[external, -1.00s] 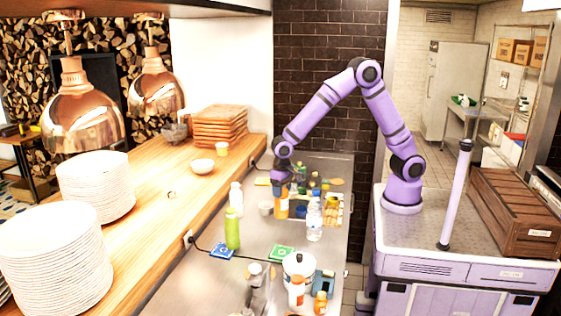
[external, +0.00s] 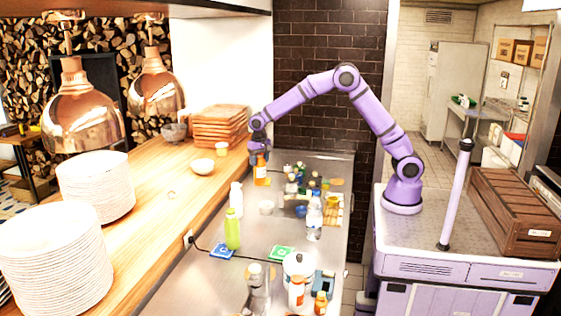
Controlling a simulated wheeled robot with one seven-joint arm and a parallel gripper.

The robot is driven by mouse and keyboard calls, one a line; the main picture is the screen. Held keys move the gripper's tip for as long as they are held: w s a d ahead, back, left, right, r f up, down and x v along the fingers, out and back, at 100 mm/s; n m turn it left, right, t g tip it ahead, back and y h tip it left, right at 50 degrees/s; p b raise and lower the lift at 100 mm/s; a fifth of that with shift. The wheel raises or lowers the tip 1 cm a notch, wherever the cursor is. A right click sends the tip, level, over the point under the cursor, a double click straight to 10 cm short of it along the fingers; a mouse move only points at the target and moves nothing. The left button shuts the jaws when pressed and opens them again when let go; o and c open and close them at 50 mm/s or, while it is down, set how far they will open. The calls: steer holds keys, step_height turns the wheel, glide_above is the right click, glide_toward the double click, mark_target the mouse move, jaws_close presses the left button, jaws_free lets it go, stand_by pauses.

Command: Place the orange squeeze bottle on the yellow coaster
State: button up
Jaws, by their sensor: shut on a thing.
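The orange squeeze bottle (external: 261,174) is upright in my gripper (external: 259,156), which is shut on its top. The bottle is at the far left end of the steel counter, near the edge of the wooden ledge. A flat yellow patch, likely the yellow coaster, showed at this spot earlier. The bottle now covers that area, and I cannot make the coaster out. I cannot tell whether the bottle touches anything below it.
A white bottle (external: 236,197) and a green bottle (external: 232,230) stand nearer on the counter. A clear water bottle (external: 314,218) stands among several small items to the right. A blue coaster (external: 221,250) and a green coaster (external: 282,253) lie in front. The wooden ledge (external: 160,215) rises at left.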

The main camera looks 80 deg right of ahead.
steer(key=w+d+m, duration=0.2)
steer(key=w+d, duration=0.1)
steer(key=d, duration=0.9)
steer(key=w+d+m, duration=0.1)
steer(key=w+d, duration=0.2)
steer(key=d, duration=0.8)
step_height(320, 180, down, 10)
steer(key=shift+s+d+r+m, duration=0.2)
steer(key=shift+s+d+m, duration=0.05)
steer(key=shift+m, duration=0.05)
steer(key=shift+f, duration=0.1)
steer(key=o, duration=1.4)
